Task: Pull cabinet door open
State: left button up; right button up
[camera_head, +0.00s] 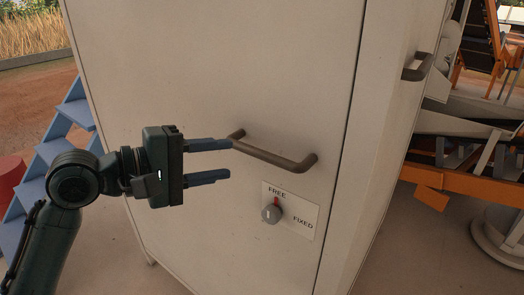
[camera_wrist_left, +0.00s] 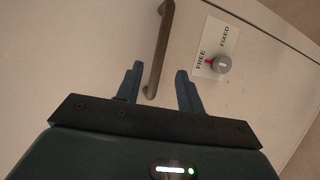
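The pale cabinet door (camera_head: 230,65) fills the middle of the head view and looks closed. A brown bar handle (camera_head: 272,155) is mounted on it; it also shows in the left wrist view (camera_wrist_left: 160,50). My left gripper (camera_head: 230,160) is open in front of the door at the left end of the handle. In the left wrist view its two blue fingers (camera_wrist_left: 157,75) stand apart, with the handle's near end between them; I cannot tell whether they touch it. My right gripper is in neither view.
A grey knob (camera_head: 271,214) with a red mark sits below the handle on a FREE/FIXED label, the mark toward FREE. Another handle (camera_head: 417,67) is on the cabinet's right side. Blue steps (camera_head: 50,150) stand at left, orange machinery (camera_head: 465,185) at right.

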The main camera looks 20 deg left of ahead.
aim_at(257, 155)
pick_arm(q)
jog(key=p+x, duration=0.1)
jog(key=x, duration=0.8)
jog(key=shift+d, duration=0.1)
jog(key=shift+c, duration=0.4)
grip_shut()
